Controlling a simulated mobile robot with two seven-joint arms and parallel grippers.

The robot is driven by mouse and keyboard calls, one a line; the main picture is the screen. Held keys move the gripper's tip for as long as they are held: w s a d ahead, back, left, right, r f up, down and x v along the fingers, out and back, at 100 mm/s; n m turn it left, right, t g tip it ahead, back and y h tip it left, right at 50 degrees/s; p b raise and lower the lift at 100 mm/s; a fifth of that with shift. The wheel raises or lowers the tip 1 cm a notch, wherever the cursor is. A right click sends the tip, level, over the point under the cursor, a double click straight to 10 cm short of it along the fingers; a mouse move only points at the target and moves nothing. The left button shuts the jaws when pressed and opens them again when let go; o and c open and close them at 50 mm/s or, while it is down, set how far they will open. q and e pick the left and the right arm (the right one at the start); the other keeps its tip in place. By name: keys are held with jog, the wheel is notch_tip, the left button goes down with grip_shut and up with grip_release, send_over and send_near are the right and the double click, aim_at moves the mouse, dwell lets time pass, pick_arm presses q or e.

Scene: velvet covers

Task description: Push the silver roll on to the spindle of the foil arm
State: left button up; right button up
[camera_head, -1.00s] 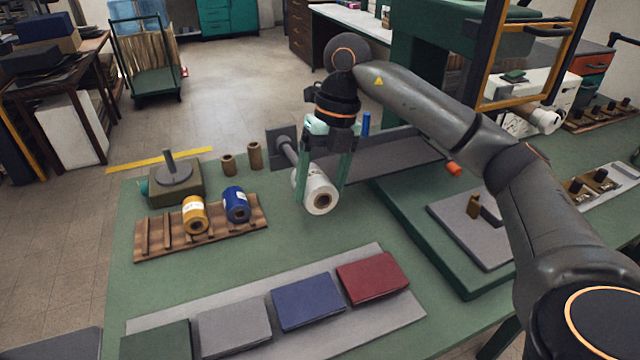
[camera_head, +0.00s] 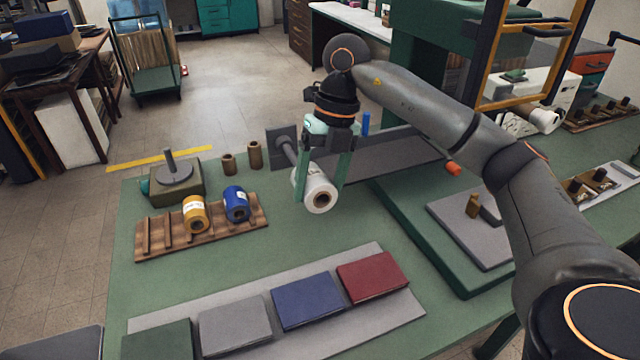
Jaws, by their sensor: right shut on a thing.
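The silver roll (camera_head: 318,192) is a whitish cylinder with a brown core, tilted toward me. My right gripper (camera_head: 320,190) is shut on it, with one green finger on each side. The grey spindle of the foil arm (camera_head: 289,151) sticks out from a dark plate (camera_head: 281,148) behind the roll. The roll's back end is at the spindle's front end and in line with it. The gripper's left finger partly hides where they meet, so I cannot tell how far the spindle is inside the core. My left gripper is not in view.
A wooden rack (camera_head: 160,236) holds a yellow roll (camera_head: 196,214) and a blue roll (camera_head: 236,204). Two brown cores (camera_head: 255,155) stand behind it. Several covers, one of them red (camera_head: 372,277), lie on a grey mat (camera_head: 395,322) in front. The green tabletop between is clear.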

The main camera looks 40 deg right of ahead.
jog(key=shift+w+d+f+p, duration=0.15)
jog(key=shift+w+d+p, duration=0.5)
jog(key=shift+w, duration=1.2)
jog(key=shift+w+d+f+p, duration=0.2)
jog(key=shift+w+p, duration=0.9)
jog(key=shift+w, duration=0.8)
jog(key=shift+w+d+f+p, duration=0.15)
jog(key=shift+w+d+p, duration=0.5)
jog(key=shift+w, duration=1.2)
jog(key=shift+a, duration=0.15)
jog(key=o, duration=1.5)
jog(key=shift+c, duration=0.2)
jog(key=v, duration=1.2)
jog(key=shift+r, duration=0.2)
